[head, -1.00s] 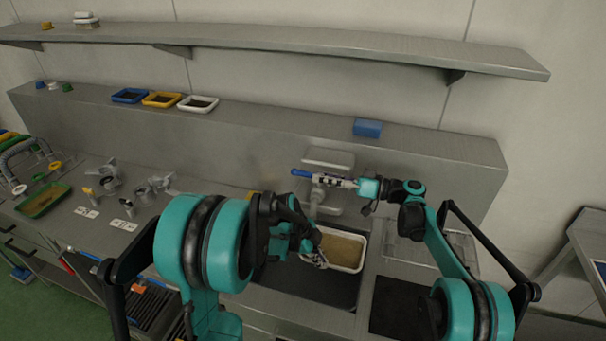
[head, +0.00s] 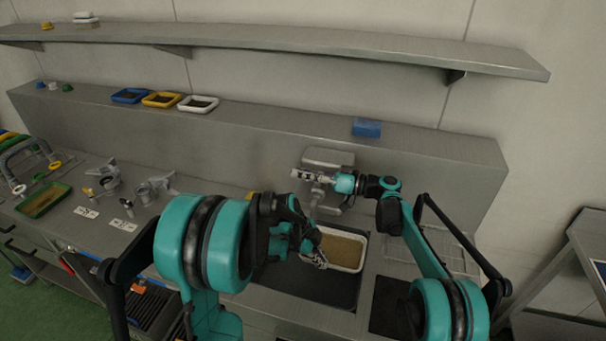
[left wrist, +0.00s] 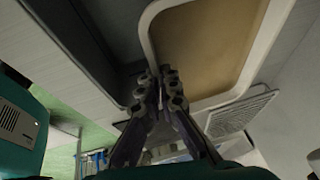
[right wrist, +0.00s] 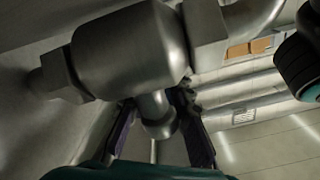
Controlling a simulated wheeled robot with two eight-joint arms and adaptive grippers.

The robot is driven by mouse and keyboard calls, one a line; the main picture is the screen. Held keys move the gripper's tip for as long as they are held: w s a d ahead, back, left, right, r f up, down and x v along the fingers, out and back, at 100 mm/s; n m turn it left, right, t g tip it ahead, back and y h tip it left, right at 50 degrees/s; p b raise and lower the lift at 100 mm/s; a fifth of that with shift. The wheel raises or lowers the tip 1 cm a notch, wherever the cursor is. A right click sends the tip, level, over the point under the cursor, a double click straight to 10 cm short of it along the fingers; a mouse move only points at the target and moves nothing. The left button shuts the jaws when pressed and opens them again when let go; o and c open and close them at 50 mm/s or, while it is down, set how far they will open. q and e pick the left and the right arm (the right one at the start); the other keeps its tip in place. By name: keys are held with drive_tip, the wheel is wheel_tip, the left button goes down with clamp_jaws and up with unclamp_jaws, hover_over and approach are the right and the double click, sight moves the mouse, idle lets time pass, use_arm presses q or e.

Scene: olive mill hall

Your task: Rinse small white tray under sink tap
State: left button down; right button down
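The small white tray (head: 362,256), with tan-brown residue across its inside, is over the dark sink basin (head: 318,288). My left gripper (head: 319,258) is at its left edge. In the left wrist view my left fingers (left wrist: 160,76) are close together at the tray's white rim (left wrist: 147,35), apparently shut on it. My right gripper (head: 298,174) is at the grey metal sink tap (head: 318,196) against the back wall. In the right wrist view my right fingers (right wrist: 152,115) are spread on either side of a short metal stem of the tap (right wrist: 130,50). Whether they touch it is unclear.
Blue, yellow and white trays (head: 198,104) stand on the back ledge, with a blue block (head: 367,127) farther right. Metal fittings (head: 150,190) and a green tray (head: 43,199) lie on the left counter. A ridged drainer (head: 450,245) is right of the sink.

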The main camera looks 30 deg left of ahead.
drive_tip(key=shift+g, duration=0.3)
drive_tip(key=shift+s+d+n+g, duration=0.1)
drive_tip(key=shift+s+n+g, duration=0.1)
drive_tip(key=shift+n+g, duration=0.3)
drive_tip(key=c, duration=1.4)
unclamp_jaws()
drive_tip(key=shift+o, duration=0.2)
drive_tip(key=v, duration=1.2)
drive_tip(key=shift+r, duration=0.15)
drive_tip(key=shift+c, duration=0.6)
